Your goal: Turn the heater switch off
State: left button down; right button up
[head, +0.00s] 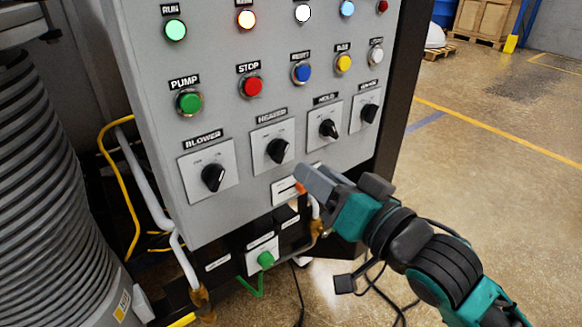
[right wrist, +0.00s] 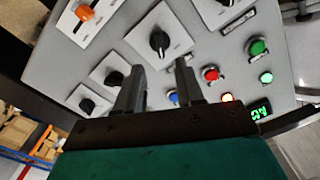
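The heater switch (head: 278,151) is a black rotary knob on a pale square plate, under the label HEATER on the grey control panel. The knob also shows in the right wrist view (right wrist: 159,42), beyond the gap between the fingers. My right gripper (head: 306,178) is in front of the panel, below and right of the heater knob, apart from it. In the right wrist view its two fingers (right wrist: 160,86) are spread with nothing between them. My left gripper is not in view.
Similar knobs sit beside it: blower (head: 213,177) on the left and hold (head: 328,129) on the right. Coloured buttons, including the red stop button (head: 252,86), are above. An orange slider (right wrist: 83,12) is below the knobs. Open floor (head: 480,190) lies to the right.

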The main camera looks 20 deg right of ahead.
aim_at(285, 152)
jog(key=shift+x, duration=3.55)
grip_shut()
